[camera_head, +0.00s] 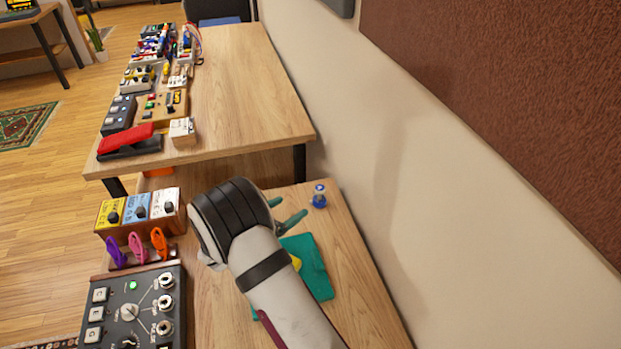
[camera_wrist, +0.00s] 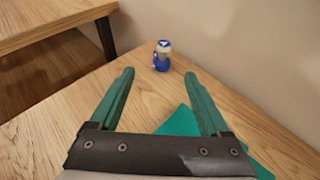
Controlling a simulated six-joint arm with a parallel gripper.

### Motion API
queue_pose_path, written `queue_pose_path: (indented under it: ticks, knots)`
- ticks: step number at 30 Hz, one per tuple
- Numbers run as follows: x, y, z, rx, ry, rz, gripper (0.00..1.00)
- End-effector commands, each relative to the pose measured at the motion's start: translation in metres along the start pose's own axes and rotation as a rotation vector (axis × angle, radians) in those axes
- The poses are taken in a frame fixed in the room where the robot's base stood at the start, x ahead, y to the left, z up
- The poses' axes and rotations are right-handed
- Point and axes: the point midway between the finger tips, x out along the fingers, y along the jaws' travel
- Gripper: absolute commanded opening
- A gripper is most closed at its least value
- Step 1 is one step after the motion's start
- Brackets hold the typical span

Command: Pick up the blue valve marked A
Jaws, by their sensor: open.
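The blue valve (camera_head: 319,196) is a small upright piece with a clear or pale middle and blue top and base. It stands alone on the near wooden table, close to the wall. It also shows in the wrist view (camera_wrist: 162,56), beyond my fingertips and between their lines. The letter on it is too small to read. My gripper (camera_head: 291,212) has green fingers that are spread apart and empty; in the wrist view the gap (camera_wrist: 158,75) holds nothing. The valve is ahead of the fingers, not touching them.
A green cloth (camera_head: 310,265) lies under my arm, with something yellow on it mostly hidden. Left are a box with three pedals (camera_head: 140,207), coloured clips (camera_head: 137,247) and a black control box (camera_head: 135,308). A larger table (camera_head: 240,90) with many pedals stands beyond. The wall (camera_head: 400,170) is right.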

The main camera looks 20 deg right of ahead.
Motion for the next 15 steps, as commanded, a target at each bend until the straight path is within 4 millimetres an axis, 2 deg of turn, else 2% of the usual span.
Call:
queue_pose_path:
  ticks: [9, 15]
  knots:
    - [0.083, -0.002, 0.000, -0.002, -0.001, -0.002, 0.80]
    - [0.111, -0.003, 0.001, 0.000, -0.001, -0.002, 0.80]
